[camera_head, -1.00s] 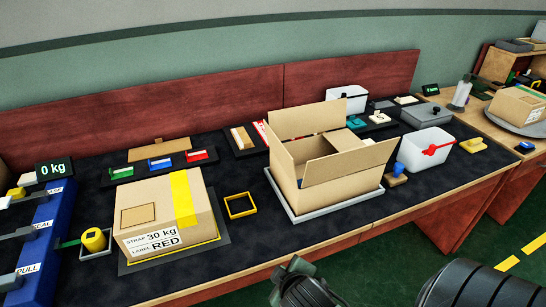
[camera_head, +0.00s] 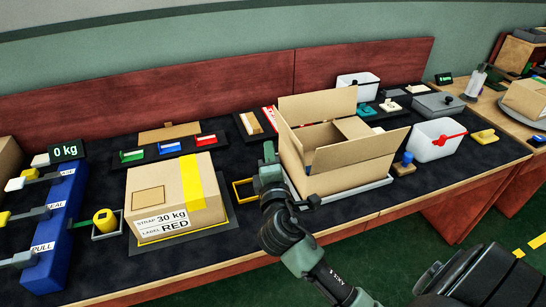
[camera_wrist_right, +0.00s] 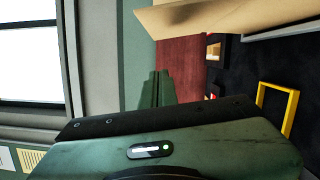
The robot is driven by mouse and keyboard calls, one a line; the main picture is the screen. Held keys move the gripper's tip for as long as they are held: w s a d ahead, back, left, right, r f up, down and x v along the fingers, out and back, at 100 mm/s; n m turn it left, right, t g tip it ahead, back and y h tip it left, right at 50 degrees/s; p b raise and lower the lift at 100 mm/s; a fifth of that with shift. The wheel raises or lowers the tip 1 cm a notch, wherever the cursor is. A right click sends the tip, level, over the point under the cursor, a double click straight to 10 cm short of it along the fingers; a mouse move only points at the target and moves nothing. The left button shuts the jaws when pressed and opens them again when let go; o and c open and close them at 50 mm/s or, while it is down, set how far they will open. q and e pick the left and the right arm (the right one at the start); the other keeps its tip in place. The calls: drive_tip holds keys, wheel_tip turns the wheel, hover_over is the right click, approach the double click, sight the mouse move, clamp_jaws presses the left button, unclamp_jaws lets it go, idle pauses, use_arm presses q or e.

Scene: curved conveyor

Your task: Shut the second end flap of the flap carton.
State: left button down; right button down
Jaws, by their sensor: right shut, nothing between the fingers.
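The flap carton (camera_head: 348,177) stands open on a grey tray (camera_head: 376,186) near the bench's front edge. One long flap (camera_head: 318,106) stands up at the back and another (camera_head: 362,149) stands up at the front. A panel at its right end (camera_head: 353,127) lies across the opening. The left end is partly hidden by my arm. My right gripper (camera_head: 268,152) is upright, shut and empty, just left of the carton; I cannot tell whether it touches. In the right wrist view a cardboard flap (camera_wrist_right: 225,17) crosses the top, beside the closed fingers (camera_wrist_right: 157,88). My left gripper is out of view.
A strapped, labelled carton (camera_head: 170,197) stands left of my gripper. A yellow square frame (camera_head: 243,190) lies between them. A white bin (camera_head: 435,140) and a blue-knobbed piece (camera_head: 404,165) stand right of the flap carton. Small coloured items line the back of the bench.

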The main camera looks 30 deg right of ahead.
sight(289, 138)
drive_tip(key=w+d+p, duration=0.1)
drive_tip(key=w+d, duration=0.2)
drive_tip(key=d, duration=0.3)
drive_tip(key=shift+w+r, duration=0.15)
drive_tip(key=shift+r, duration=0.25)
